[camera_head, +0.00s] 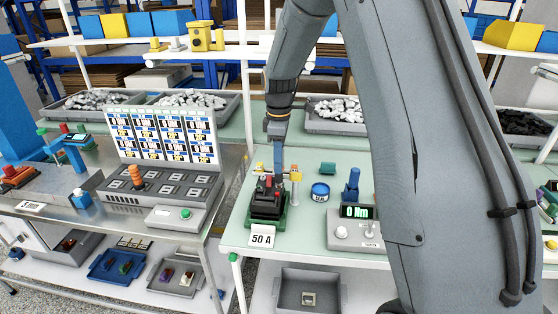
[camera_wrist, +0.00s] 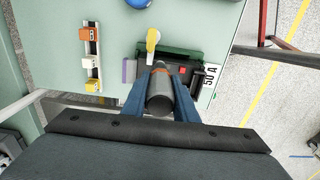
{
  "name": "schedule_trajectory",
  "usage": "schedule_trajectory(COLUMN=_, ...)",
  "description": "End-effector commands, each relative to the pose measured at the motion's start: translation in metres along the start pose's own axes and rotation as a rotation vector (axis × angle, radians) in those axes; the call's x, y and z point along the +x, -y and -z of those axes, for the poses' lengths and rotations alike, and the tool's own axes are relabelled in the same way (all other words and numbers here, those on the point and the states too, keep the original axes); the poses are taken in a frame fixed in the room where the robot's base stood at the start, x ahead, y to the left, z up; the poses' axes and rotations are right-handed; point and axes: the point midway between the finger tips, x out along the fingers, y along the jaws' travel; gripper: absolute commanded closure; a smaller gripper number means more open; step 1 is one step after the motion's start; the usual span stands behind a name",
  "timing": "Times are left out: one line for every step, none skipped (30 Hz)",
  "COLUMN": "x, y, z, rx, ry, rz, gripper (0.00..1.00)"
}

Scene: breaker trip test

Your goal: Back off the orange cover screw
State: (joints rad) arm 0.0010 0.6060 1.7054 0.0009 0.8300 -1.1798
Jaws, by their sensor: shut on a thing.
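My gripper (camera_head: 277,172) is over the black breaker (camera_head: 265,208), which sits in a green holder (camera_head: 283,219) behind a "50 A" tag (camera_head: 262,238). In the wrist view, the blue fingers of my gripper (camera_wrist: 161,88) are shut on a dark grey cylindrical tool (camera_wrist: 161,100). The tool stands in line with the breaker (camera_wrist: 195,77); whether it touches it, I cannot tell. A thin orange-brown edge shows at the tool's far end. I cannot make out the orange cover screw itself. A red part (camera_wrist: 182,70) shows on the breaker beside the fingers.
A yellow-handled piece (camera_wrist: 153,39) stands close beside the breaker. A white rail (camera_wrist: 91,65) with orange and yellow blocks lies further off. A blue round container (camera_head: 320,192) and a meter reading 0 Nm (camera_head: 356,213) are to the right. The green tabletop (camera_head: 310,232) has bare room in front.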

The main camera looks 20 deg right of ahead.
Motion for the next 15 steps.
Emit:
schedule_trajectory(x=0.0002, y=-0.0003, z=0.0001, rx=0.000, ry=0.000, rz=-0.001, gripper=0.96)
schedule_trajectory(x=0.0006, y=-0.0003, z=0.0001, rx=0.000, ry=0.000, rz=-0.001, gripper=0.96)
schedule_trajectory(x=0.0010, y=-0.0003, z=0.0001, rx=0.000, ry=0.000, rz=-0.001, gripper=0.96)
schedule_trajectory(x=0.0013, y=-0.0003, z=0.0001, rx=0.000, ry=0.000, rz=-0.001, gripper=0.96)
schedule_trajectory(x=0.0016, y=-0.0003, z=0.0001, rx=0.000, ry=0.000, rz=-0.001, gripper=0.96)
schedule_trajectory(x=0.0021, y=-0.0003, z=0.0001, rx=0.000, ry=0.000, rz=-0.001, gripper=0.96)
schedule_trajectory(x=0.0024, y=-0.0003, z=0.0001, rx=0.000, ry=0.000, rz=-0.001, gripper=0.96)
schedule_trajectory(x=0.0027, y=-0.0003, z=0.0001, rx=0.000, ry=0.000, rz=-0.001, gripper=0.96)
schedule_trajectory(x=0.0032, y=-0.0003, z=0.0001, rx=0.000, ry=0.000, rz=-0.001, gripper=0.96)
schedule_trajectory(x=0.0035, y=-0.0003, z=0.0001, rx=0.000, ry=0.000, rz=-0.001, gripper=0.96)
schedule_trajectory(x=0.0038, y=-0.0003, z=0.0001, rx=0.000, ry=0.000, rz=-0.001, gripper=0.96)
schedule_trajectory(x=0.0042, y=-0.0003, z=0.0001, rx=0.000, ry=0.000, rz=-0.001, gripper=0.96)
schedule_trajectory(x=0.0045, y=-0.0003, z=0.0001, rx=0.000, ry=0.000, rz=-0.001, gripper=0.96)
schedule_trajectory(x=0.0049, y=-0.0003, z=0.0001, rx=0.000, ry=0.000, rz=-0.001, gripper=0.96)
schedule_trajectory(x=0.0053, y=-0.0003, z=0.0001, rx=0.000, ry=0.000, rz=-0.001, gripper=0.96)
